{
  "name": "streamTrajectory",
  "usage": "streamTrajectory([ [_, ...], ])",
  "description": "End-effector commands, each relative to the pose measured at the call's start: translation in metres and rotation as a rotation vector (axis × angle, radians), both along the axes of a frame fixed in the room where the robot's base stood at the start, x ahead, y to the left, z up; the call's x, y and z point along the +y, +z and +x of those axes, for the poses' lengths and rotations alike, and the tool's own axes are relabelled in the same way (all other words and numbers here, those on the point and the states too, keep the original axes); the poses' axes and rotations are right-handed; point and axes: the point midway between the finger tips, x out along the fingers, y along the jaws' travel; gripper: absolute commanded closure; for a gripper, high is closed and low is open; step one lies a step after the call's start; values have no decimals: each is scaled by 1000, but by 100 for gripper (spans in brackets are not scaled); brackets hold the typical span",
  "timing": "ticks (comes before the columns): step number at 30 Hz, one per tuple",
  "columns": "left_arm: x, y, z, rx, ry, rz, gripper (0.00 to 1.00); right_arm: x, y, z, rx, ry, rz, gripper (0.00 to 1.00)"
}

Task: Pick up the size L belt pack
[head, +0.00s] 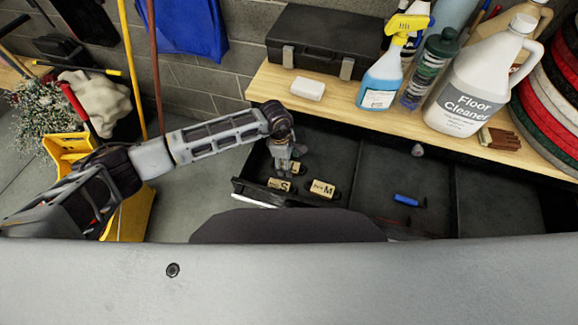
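My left arm reaches in from the left, and its gripper (284,168) points down into the left part of the open drawer (343,150). A tan pack marked S (280,184) lies at the drawer's front left, just below the gripper in the picture. A tan pack marked M (322,188) lies to its right. A third tan pack (297,168) lies behind them, close beside the gripper and partly hidden by it; its letter cannot be read. Whether the fingers are open or touch a pack is too small to tell. My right gripper is out of view.
The drawer's middle compartment holds a blue-handled tool (407,200). A wooden shelf (330,100) overhangs the drawer's back, with a white block (308,88), a spray bottle (382,80) and a floor cleaner jug (478,85). A yellow bucket (130,215) stands at left.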

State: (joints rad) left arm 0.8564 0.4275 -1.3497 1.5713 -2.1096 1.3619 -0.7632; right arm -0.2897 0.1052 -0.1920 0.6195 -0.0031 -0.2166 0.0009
Motion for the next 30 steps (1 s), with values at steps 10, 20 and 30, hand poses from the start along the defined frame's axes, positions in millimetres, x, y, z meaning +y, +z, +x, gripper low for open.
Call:
streamTrajectory([
  [10, -2, -13, -1, 0, 0, 0, 34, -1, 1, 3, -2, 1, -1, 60],
  [20, -2, -13, -1, 0, 0, -1, 36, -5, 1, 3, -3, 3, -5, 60],
  [30, -2, -13, -1, 0, 0, -1, 80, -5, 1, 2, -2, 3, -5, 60],
])
